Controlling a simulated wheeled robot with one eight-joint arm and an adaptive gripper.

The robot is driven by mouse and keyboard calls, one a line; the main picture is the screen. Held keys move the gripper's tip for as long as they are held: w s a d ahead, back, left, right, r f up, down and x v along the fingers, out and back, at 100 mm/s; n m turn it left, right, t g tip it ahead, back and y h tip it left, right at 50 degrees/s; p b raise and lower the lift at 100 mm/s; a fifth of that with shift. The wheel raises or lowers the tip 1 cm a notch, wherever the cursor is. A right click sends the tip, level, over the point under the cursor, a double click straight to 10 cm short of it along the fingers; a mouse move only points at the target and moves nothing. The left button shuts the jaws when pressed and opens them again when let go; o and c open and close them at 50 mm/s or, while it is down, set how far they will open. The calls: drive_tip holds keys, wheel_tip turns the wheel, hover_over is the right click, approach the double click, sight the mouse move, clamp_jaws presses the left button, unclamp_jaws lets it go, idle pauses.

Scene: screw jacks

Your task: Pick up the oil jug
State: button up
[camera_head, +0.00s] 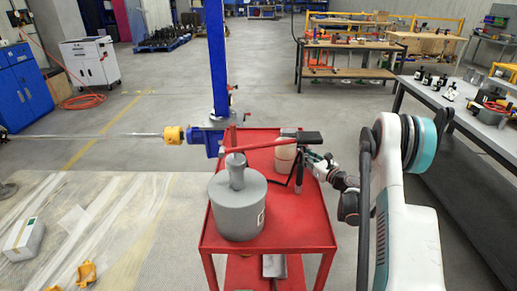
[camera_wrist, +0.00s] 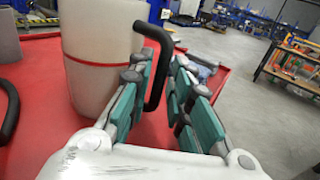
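The oil jug (camera_head: 285,155), a pale beige cylinder, stands on the red cart behind a larger grey can, partly hidden in the head view. In the wrist view the jug (camera_wrist: 95,45) fills the upper left, with a red band around it and a black handle (camera_wrist: 155,40) on its right side. My gripper (camera_wrist: 162,62) is open, its teal-padded fingers apart. The handle appears in the gap between the fingers, closer to the left one; I cannot tell whether they touch. In the head view my gripper (camera_head: 310,165) is to the right of the jug, above the cart.
The red cart (camera_head: 300,228) also carries the big grey can (camera_head: 238,212) at its front left. A blue column (camera_head: 217,60) stands behind the cart. A grey workbench (camera_head: 470,110) with small parts is at the right.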

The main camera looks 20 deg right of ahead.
clamp_jaws()
drive_tip(key=shift+w+a+f, duration=0.1)
drive_tip(key=shift+w+a, duration=0.05)
wheel_tip(320, 180, up, 20)
drive_tip(key=p, duration=0.7)
drive_tip(key=shift+a, duration=0.2)
